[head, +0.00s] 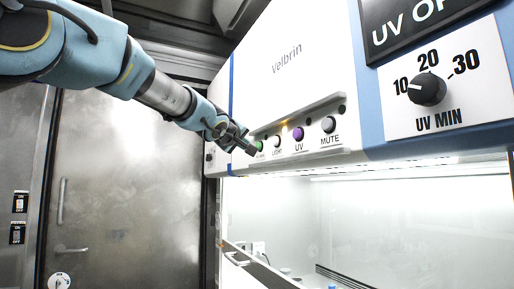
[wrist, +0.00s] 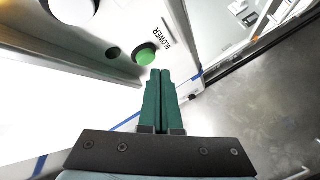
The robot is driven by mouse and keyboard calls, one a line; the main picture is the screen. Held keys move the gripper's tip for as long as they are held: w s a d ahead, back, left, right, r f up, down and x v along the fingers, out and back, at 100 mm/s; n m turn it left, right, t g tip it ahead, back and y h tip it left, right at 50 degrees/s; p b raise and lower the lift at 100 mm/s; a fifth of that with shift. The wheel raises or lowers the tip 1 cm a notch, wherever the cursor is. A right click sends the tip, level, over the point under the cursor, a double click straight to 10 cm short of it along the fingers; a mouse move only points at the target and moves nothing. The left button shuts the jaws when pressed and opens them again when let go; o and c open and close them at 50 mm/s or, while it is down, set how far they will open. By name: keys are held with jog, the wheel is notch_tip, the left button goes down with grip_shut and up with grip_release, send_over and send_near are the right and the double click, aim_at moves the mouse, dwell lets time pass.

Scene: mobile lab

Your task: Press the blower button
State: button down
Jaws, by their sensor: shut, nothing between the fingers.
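The blower button is a green round button (wrist: 146,54) on the white cabinet panel, with the label BLOWER beside it in the wrist view. In the head view the green button (head: 259,145) is at the left end of the button row, partly hidden by my gripper. My gripper (wrist: 160,72) is shut and empty, its green fingers side by side. The fingertips are just below the green button in the wrist view. I cannot tell whether they touch it. In the head view my gripper (head: 250,149) reaches the panel from the left.
A white LIGHT button (head: 277,141), a purple UV button (head: 298,133) and a grey MUTE button (head: 328,124) continue the row to the right. A black UV timer knob (head: 427,89) is farther right. The lit cabinet opening lies below. A metal door (head: 125,190) stands at left.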

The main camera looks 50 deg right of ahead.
jog(key=shift+d, duration=0.15)
dwell(0.6)
jog(key=shift+s+d, duration=0.15)
jog(key=shift+d, duration=0.15)
jog(key=shift+s+d+b, duration=0.2)
jog(key=shift+d+b, duration=0.25)
jog(key=shift+b, duration=0.1)
dwell(0.9)
jog(key=shift+w+a+p, duration=0.3)
jog(key=shift+a, duration=0.55)
jog(key=a+p, duration=0.1)
jog(key=w+a+p, duration=0.1)
jog(key=a, duration=0.1)
jog(key=w+a+p, duration=0.1)
jog(key=p, duration=0.1)
jog(key=shift+a, duration=0.35)
